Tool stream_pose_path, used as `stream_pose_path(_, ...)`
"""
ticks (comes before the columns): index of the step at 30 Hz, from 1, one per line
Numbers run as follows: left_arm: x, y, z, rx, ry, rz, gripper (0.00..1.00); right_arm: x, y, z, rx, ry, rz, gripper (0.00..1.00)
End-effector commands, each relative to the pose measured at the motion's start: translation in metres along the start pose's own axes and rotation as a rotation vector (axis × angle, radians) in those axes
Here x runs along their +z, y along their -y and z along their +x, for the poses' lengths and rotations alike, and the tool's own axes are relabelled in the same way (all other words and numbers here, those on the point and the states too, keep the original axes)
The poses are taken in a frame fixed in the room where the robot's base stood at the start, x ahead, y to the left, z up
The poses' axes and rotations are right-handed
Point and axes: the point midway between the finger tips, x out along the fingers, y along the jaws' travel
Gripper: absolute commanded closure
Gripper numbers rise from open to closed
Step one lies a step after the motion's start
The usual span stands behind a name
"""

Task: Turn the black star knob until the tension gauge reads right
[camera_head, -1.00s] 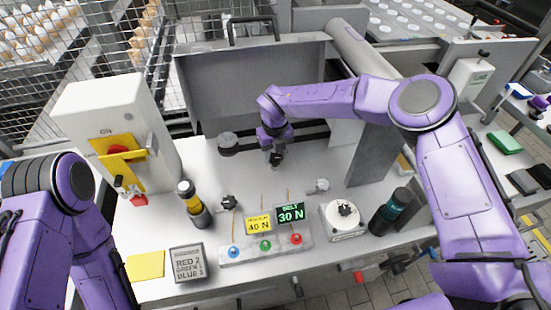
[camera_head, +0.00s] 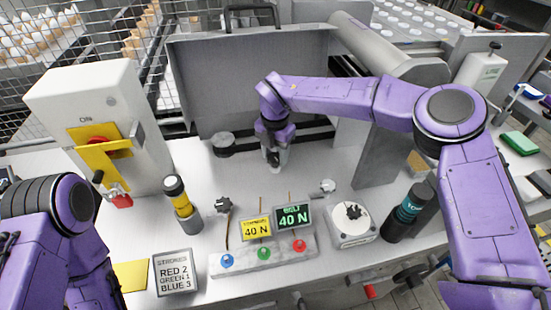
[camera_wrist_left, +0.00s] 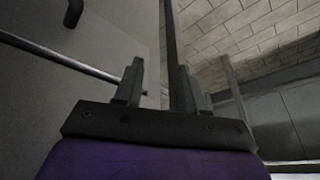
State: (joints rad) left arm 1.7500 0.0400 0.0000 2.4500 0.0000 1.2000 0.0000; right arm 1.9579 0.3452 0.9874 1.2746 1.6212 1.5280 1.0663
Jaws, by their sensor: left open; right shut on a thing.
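The tension gauge (camera_head: 293,216) is a dark display with green digits reading BELT 40 N. A yellow card (camera_head: 256,227) beside it also reads 40 N. My right gripper (camera_head: 272,162) points down at the back middle of the bench, shut on what seems to be the black star knob; the fingers hide its shape. Two other dark knobs stand free: a small one (camera_head: 222,204) left of the yellow card and a star-shaped one on a white base (camera_head: 354,231). My left gripper (camera_wrist_left: 162,85) is open and empty in the left wrist view, facing grey panels.
Blue, green and red buttons line a grey strip (camera_head: 238,266) at the front. A yellow-banded cylinder (camera_head: 182,206) stands left, a dark cylinder (camera_head: 408,212) right. A STROKES sign (camera_head: 174,272) is at the front.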

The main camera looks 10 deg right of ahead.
Motion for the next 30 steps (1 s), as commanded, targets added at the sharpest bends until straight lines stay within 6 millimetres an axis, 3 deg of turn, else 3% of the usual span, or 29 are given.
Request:
stream_pose_path(12,0.008,-0.002,0.02,0.0,0.0,0.0,0.6,0.001,0.0,0.001,0.001,0.002,0.193,0.82)
stream_pose_path(29,0.009,-0.002,0.021,0.0,0.0,0.0,0.6,0.001,0.0,0.0,0.001,0.002,0.221,0.82)
stream_pose_path(30,0.009,-0.002,0.021,0.0,0.0,0.0,0.6,0.001,0.0,0.0,0.001,0.002,0.221,0.46)
